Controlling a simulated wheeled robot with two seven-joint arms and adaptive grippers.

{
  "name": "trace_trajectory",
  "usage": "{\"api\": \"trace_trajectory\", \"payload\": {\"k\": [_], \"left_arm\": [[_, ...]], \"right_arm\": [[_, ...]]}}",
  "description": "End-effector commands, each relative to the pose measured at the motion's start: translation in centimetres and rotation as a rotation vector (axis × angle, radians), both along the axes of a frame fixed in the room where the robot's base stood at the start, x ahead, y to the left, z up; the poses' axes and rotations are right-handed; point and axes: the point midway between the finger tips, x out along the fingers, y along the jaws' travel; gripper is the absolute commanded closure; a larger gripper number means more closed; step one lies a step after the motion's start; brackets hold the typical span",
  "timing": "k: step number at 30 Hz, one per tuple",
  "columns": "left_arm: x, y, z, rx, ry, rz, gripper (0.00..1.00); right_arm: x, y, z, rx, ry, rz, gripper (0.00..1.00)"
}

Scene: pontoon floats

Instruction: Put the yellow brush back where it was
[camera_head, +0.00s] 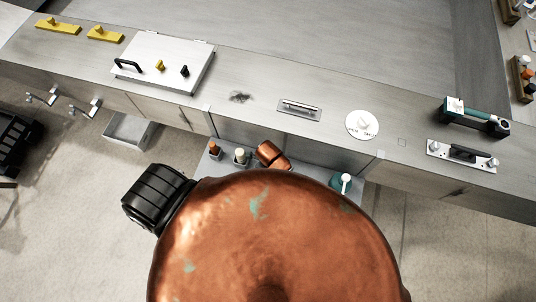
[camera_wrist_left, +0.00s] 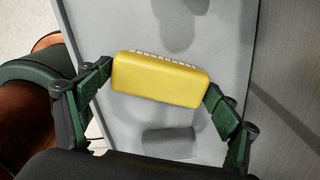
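The yellow brush (camera_wrist_left: 160,80) shows in the left wrist view as a rounded yellow block with a row of pale bristles along its upper edge. My left gripper (camera_wrist_left: 160,82) has a dark green finger at each end of it and is shut on it. A separate shadow on the grey surface below suggests that the brush is held above that surface. In the head view, the brush and my left gripper are hidden behind my copper-coloured body. My right gripper is in neither view.
In the head view, a grey shelf (camera_head: 318,174) below the counter bears an orange-brown bottle (camera_head: 214,149), a pale-topped bottle (camera_head: 240,156) and a teal bottle (camera_head: 345,184). The metal counter (camera_head: 215,100) carries a hinged plate (camera_head: 165,62) and two yellow pieces (camera_head: 104,35) at far left.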

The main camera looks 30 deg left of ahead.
Motion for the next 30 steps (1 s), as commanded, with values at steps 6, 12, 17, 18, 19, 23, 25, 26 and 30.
{"api": "trace_trajectory", "payload": {"k": [6, 12, 17, 18, 19, 23, 25, 26, 30], "left_arm": [[0.0, 0.0, 0.0, 0.000, 0.000, 0.000, 0.03], [0.0, 0.0, 0.0, 0.000, 0.000, 0.000, 0.03], [0.1, 0.0, 0.9, 0.000, -0.001, 0.000, 0.03], [0.1, 0.0, 1.4, 0.000, -0.003, 0.000, 0.03], [0.1, 0.0, 1.9, 0.000, -0.002, 0.000, 0.03], [0.2, 0.0, 4.5, -0.001, -0.005, 0.000, 0.03], [0.1, 0.0, 6.0, -0.001, -0.005, 0.000, 0.03], [0.1, 0.0, 6.7, 0.000, -0.004, -0.001, 0.03], [0.1, 0.0, 9.3, 0.001, -0.003, -0.001, 0.03]], "right_arm": [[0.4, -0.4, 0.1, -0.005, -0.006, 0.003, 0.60], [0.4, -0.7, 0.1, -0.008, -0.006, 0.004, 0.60], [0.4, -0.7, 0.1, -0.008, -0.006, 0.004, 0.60], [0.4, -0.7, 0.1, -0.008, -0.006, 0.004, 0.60], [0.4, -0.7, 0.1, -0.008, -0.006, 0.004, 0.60], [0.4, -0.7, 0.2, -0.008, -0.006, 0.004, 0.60], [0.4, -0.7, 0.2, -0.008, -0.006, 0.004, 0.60], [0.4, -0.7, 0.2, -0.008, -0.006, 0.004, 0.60], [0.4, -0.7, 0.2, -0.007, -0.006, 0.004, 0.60]]}}
